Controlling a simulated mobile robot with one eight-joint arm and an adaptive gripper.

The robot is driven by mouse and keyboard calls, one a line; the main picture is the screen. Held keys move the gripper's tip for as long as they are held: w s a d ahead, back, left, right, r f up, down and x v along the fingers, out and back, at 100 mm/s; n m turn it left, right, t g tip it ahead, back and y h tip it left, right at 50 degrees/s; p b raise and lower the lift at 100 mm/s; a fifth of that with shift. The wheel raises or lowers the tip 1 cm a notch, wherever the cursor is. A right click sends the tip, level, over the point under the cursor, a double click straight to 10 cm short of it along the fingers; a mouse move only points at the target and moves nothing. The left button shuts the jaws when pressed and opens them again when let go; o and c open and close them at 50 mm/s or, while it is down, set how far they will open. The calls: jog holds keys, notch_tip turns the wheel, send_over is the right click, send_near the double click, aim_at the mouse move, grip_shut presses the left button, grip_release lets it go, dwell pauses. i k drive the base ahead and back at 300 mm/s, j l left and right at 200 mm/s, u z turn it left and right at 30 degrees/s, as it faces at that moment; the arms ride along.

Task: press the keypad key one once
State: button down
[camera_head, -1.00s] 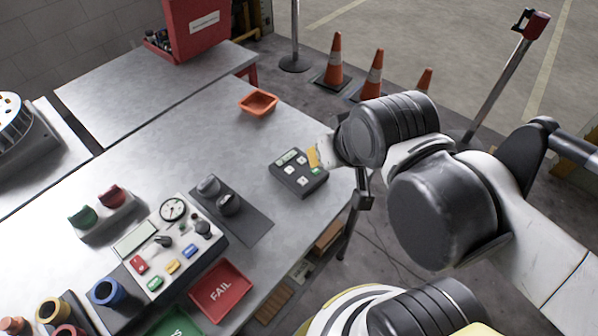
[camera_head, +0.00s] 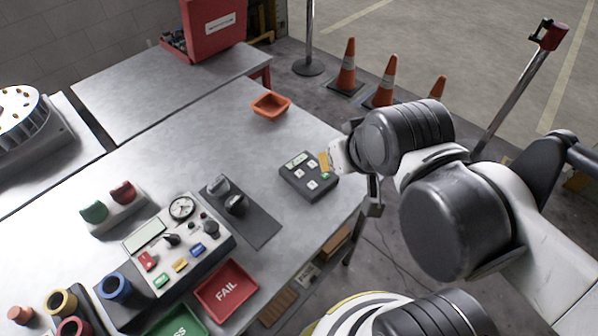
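The keypad (camera_head: 307,179) is a small dark box on the metal table, near its right edge. It has a light display (camera_head: 296,160), several white keys and a green key; the numerals are too small to read, so I cannot tell which key is one. My arm reaches in from the right. My gripper's fingers are mostly hidden behind my arm's dark joint. I cannot tell whether it touches the keypad.
An orange tray (camera_head: 271,106) sits behind the keypad. A control box with a gauge (camera_head: 182,208), a dark mat (camera_head: 262,230) with knobs and a red FAIL tray (camera_head: 226,288) lie left and front. Traffic cones (camera_head: 346,68) stand on the floor beyond.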

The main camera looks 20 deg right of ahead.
aim_at(299, 174)
jog(key=k+j+z, duration=0.1)
jog(key=z, duration=0.25)
jog(key=k+j+z, duration=0.15)
jog(key=j+z, duration=0.25)
jog(key=l, duration=0.1)
